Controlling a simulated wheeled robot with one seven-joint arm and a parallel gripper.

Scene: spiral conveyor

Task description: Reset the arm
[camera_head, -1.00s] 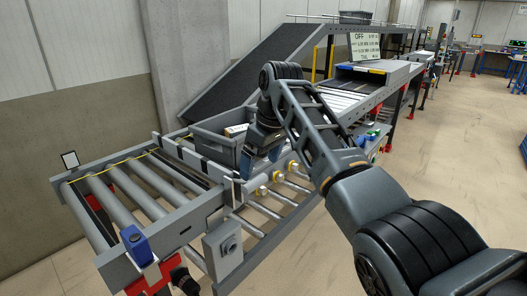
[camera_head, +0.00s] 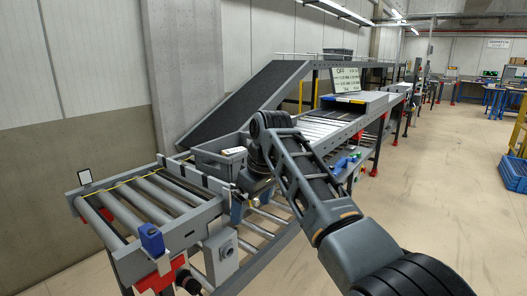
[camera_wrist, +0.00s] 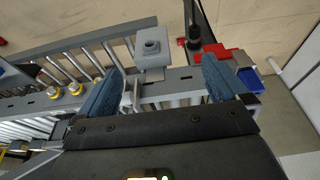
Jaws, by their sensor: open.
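My gripper (camera_wrist: 160,92) is open and empty in the wrist view, its two blue fingers spread wide. The grey conveyor rail (camera_wrist: 180,80) and a grey switch box (camera_wrist: 152,48) show between and beyond the fingers. In the head view my arm reaches forward from the lower right, and my gripper (camera_head: 238,207) points down by the near side of the roller conveyor (camera_head: 196,240). It is partly hidden by the wrist. A grey tote (camera_head: 212,166) stands on the conveyor just behind my wrist, partly hidden by it.
A blue box (camera_head: 151,238) sits at the conveyor's near corner. The switch box (camera_head: 221,255) hangs on its side. Open floor (camera_head: 440,190) lies to the right.

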